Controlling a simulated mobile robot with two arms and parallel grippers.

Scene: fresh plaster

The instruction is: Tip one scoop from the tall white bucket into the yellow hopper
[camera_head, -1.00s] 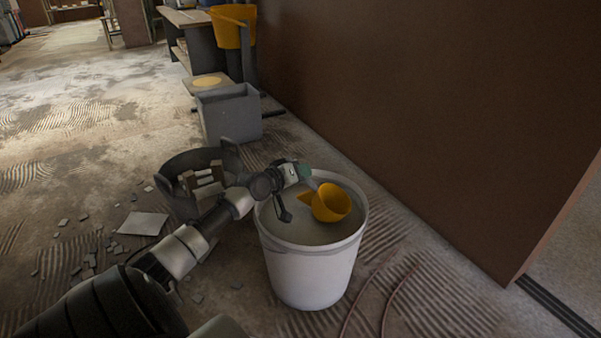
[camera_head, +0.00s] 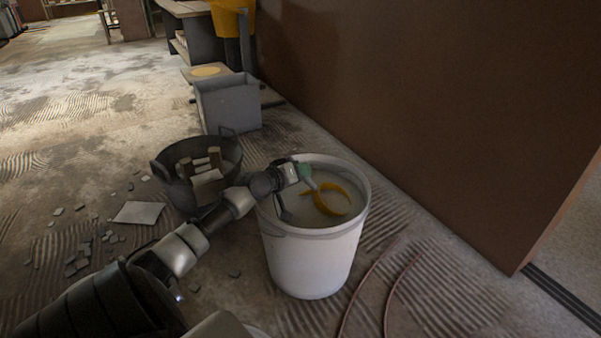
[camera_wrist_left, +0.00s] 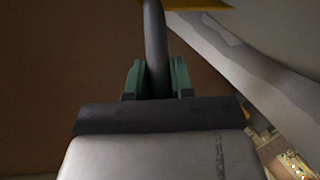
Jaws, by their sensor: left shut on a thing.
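The tall white bucket (camera_head: 312,262) stands on the floor right of the middle, open at the top and holding pale grey material. The yellow scoop (camera_head: 349,193) is inside it; only a curved yellow rim and edge show, and the rest looks sunk in the material. My left gripper (camera_head: 305,173) is at the bucket's mouth with green fingertips, shut on the scoop's handle. In the left wrist view the dark handle (camera_wrist_left: 155,45) runs between the green fingers. The yellow hopper (camera_head: 232,18) stands at the back, cut by the top edge. My right gripper is out of view.
A black tub (camera_head: 168,180) with wooden pieces stands left of the bucket. A grey box (camera_head: 228,106) is behind it, before the hopper. A brown wall (camera_head: 430,110) runs close on the right. Tile shards and a pale slab (camera_head: 138,213) lie on the left floor.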

